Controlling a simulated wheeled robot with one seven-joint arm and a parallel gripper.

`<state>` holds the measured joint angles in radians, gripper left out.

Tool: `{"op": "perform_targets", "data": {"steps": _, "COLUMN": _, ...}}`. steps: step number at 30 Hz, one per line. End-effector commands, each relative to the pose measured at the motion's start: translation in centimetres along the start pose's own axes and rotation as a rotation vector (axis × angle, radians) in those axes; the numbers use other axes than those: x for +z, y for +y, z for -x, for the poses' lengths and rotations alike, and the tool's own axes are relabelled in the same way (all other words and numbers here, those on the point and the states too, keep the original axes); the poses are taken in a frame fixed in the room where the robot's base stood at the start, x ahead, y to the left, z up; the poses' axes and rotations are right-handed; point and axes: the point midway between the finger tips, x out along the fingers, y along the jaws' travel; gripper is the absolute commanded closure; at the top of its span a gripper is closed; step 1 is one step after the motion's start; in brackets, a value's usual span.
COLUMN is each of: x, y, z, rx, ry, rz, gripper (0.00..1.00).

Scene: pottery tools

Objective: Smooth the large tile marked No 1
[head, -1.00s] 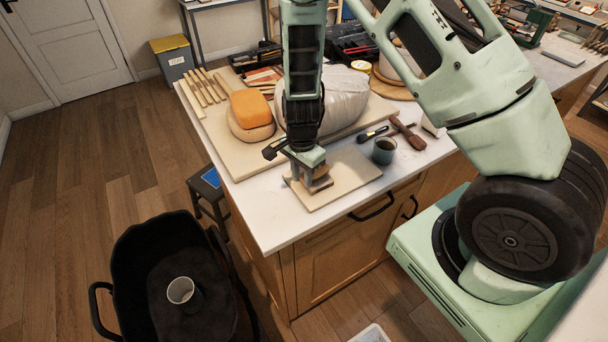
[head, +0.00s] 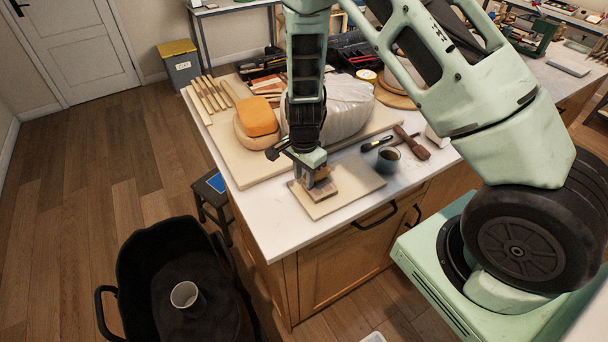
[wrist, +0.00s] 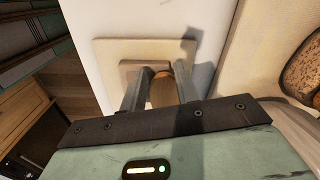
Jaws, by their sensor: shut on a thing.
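The large tile (head: 355,184) is a flat beige slab on the white counter near its front edge. It also shows in the wrist view (wrist: 106,50). No number can be read on it. My gripper (head: 318,176) points down over the tile's left part. It is shut on a wooden smoothing tool (head: 323,192). In the wrist view the tool's rounded wooden handle (wrist: 163,90) sits between the fingers, with its flat square base (wrist: 130,68) below, over the tile. The base appears to lie on the tile, but exact contact cannot be told.
A dark cup (head: 388,160), a brush (head: 378,143) and a wooden mallet (head: 412,143) lie right of the tile. Behind is a board (head: 235,160) with orange clay (head: 254,115) and a wrapped lump (head: 340,108). The counter's front left is clear.

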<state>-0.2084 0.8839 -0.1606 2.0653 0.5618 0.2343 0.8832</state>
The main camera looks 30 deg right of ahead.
Motion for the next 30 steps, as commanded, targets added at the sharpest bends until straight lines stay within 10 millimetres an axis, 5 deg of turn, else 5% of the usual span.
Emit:
{"op": "perform_targets", "data": {"steps": 3, "x": 0.0, "y": 0.0, "z": 1.4, "rx": 0.0, "ry": 0.0, "rz": 0.0, "gripper": 0.88}}
{"op": "perform_targets", "data": {"steps": 14, "x": 0.0, "y": 0.0, "z": 1.5, "rx": 0.0, "ry": 0.0, "rz": 0.0, "gripper": 0.88}}
{"op": "perform_targets", "data": {"steps": 25, "x": 0.0, "y": 0.0, "z": 6.2, "rx": -0.001, "ry": 0.0, "rz": 0.0, "gripper": 0.88}}
{"op": "perform_targets", "data": {"steps": 30, "x": 0.0, "y": 0.0, "z": 6.5, "rx": 0.0, "ry": 0.0, "rz": 0.0, "gripper": 0.88}}
